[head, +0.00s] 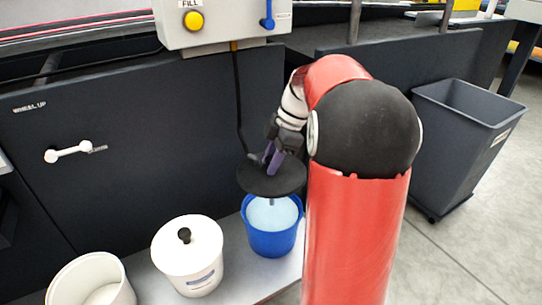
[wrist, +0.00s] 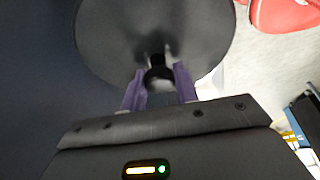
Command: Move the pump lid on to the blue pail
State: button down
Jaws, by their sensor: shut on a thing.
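The pump lid (head: 262,181) is a black disc with a dark hose rising from it to the grey box. It is held above the blue pail (head: 272,243), slightly left of the pail's centre, with a gap between disc and rim. A short thin tube hangs below it towards the pail's pale contents. My gripper (head: 271,157) is shut on the lid's knob from above. In the wrist view the purple fingers of my gripper (wrist: 158,82) are either side of the black knob, and the lid (wrist: 120,35) fills the upper middle.
A white pail with a knobbed white lid (head: 187,250) and an open white pail (head: 93,282) stand left on the bench. The grey control box (head: 222,22) has a yellow button and blue lever. A dark panel stands behind. A grey bin (head: 462,135) is on the right.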

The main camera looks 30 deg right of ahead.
aim_at(286, 168)
jog(key=shift+f+b, duration=4.35)
jog(key=shift+f, duration=2)
jog(key=c, duration=1)
grip_release()
jog(key=p+v, duration=0.1)
jog(key=v, duration=0.7)
jog(key=shift+p, duration=0.4)
jog(key=shift+f, duration=0.1)
